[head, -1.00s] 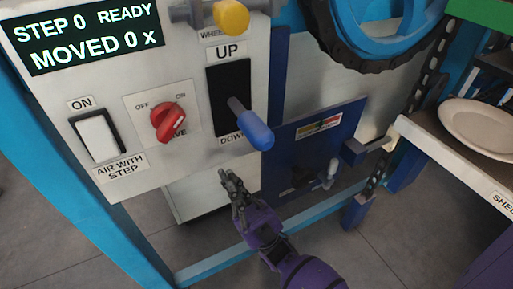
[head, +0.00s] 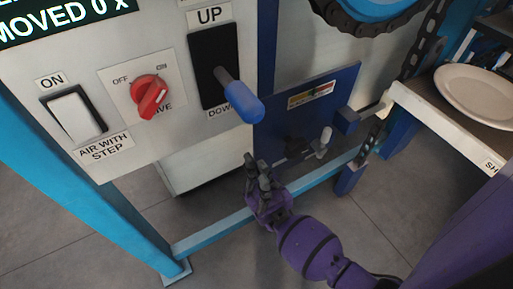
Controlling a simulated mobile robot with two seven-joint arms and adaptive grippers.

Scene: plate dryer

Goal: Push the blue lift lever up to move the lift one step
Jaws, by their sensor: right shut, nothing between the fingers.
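The blue lift lever (head: 243,101) sticks out of a black slot plate (head: 206,48) on the white panel. Its blue grip hangs at the lower end of the slot, near the label DOWN; the label UP (head: 210,15) is above the slot. My right gripper (head: 254,162), on a purple arm, is below the lever grip and apart from it, with its fingers pointing up. Its fingers are shut with nothing between them. My left gripper is not in view.
Left of the lever are a red rotary switch (head: 149,96) and a white rocker switch (head: 75,117). A dark blue plate (head: 306,98) with a small grey lever (head: 325,136) is to the right. A shelf with a white plate (head: 476,93) stands at far right.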

